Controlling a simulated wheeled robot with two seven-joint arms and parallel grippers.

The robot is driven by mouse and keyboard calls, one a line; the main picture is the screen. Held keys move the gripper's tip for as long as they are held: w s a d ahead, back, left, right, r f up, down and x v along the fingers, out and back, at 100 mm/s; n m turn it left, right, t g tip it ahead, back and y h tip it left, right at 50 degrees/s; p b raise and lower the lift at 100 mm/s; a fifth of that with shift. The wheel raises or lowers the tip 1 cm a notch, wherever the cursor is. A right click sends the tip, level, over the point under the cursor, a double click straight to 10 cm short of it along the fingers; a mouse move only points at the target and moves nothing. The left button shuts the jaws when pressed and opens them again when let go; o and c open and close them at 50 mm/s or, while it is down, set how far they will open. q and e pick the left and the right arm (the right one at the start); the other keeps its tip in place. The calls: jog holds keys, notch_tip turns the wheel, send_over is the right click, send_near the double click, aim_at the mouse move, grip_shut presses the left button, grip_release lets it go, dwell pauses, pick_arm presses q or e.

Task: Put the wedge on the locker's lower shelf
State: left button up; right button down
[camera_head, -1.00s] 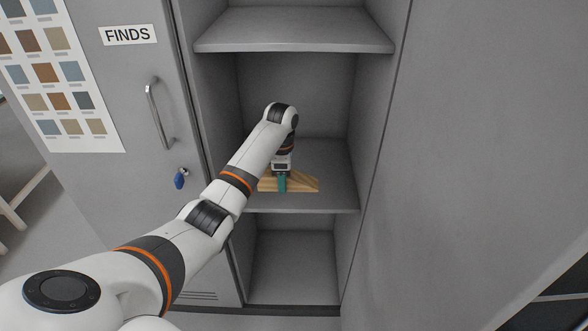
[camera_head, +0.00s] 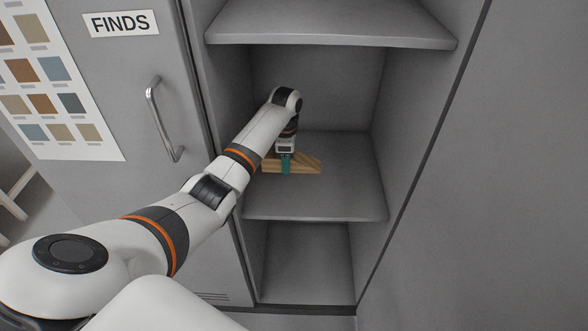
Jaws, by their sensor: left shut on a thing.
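The wooden wedge (camera_head: 307,164) is in the locker's middle compartment, over the lower shelf (camera_head: 350,199). My left gripper (camera_head: 286,165) reaches down into the compartment and is shut on the wedge, with a teal finger across its front face. The wedge lies roughly level, its sloping end to the right. I cannot tell whether its underside touches the shelf or hangs just above it. The left part of the wedge is partly hidden by my arm. My right gripper is not in view.
An upper shelf (camera_head: 330,27) stands above the arm. Side walls enclose the compartment, and the lower shelf is bare to the right of the wedge. The locker floor (camera_head: 305,270) below is empty. A door with a handle (camera_head: 163,120) and FINDS label (camera_head: 121,23) is at left.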

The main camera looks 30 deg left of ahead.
aim_at(287, 182)
pick_arm(q)
notch_tip(287, 182, down, 2)
jog(key=shift+s+d+f, duration=0.1)
jog(key=shift+d, duration=0.05)
jog(key=shift+f+b, duration=0.35)
jog(key=shift+f, duration=1.65)
jog(key=o, duration=1.1)
jog(key=shift+f, duration=0.15)
notch_tip(287, 182, up, 12)
jog(key=shift+r+p, duration=0.2)
jog(key=shift+p, duration=0.45)
